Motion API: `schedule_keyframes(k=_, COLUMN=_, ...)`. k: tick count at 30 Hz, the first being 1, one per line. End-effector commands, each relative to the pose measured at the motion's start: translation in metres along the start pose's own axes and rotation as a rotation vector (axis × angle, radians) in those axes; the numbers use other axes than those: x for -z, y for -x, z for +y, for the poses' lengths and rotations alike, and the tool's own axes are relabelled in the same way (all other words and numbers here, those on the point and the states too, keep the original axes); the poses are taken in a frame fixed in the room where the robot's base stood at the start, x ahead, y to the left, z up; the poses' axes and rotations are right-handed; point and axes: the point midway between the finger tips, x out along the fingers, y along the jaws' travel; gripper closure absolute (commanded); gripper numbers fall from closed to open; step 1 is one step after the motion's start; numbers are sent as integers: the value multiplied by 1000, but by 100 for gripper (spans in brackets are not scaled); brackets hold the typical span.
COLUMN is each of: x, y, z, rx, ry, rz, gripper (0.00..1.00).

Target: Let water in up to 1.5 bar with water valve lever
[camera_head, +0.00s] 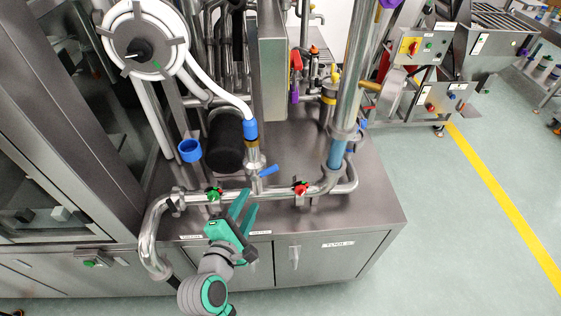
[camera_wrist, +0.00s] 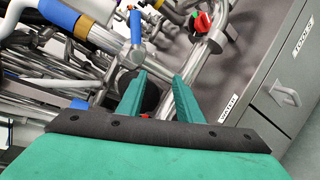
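Two small red-and-green valve levers sit on the horizontal steel pipe along the counter front. The left valve lever (camera_head: 214,193) is just left of my gripper (camera_head: 246,203); the right valve lever (camera_head: 301,188) is farther right, and a red-and-green lever also shows in the wrist view (camera_wrist: 202,22). A white label reading WATER (camera_wrist: 230,108) is on the cabinet front below the pipe; I cannot tell which lever it belongs to. My gripper's green fingers are apart and empty, near the pipe; they also show in the wrist view (camera_wrist: 160,78). No readable pressure gauge shows.
A blue lever (camera_head: 268,170) stands just behind the pipe. A white hose with a blue end (camera_head: 250,130) comes down from a round reel (camera_head: 144,45). A thick vertical pipe (camera_head: 348,90) stands at right. The counter's right part (camera_head: 375,205) is clear.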

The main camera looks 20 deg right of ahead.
Motion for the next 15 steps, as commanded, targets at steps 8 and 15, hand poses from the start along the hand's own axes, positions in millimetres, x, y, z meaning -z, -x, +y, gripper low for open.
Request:
schedule_keyframes(k=8, x=-38, y=-2, z=48, rx=90, ry=128, rz=-151, gripper=68)
schedule_keyframes(k=15, x=-62, y=2, z=62, rx=164, ry=178, rz=-223, gripper=68)
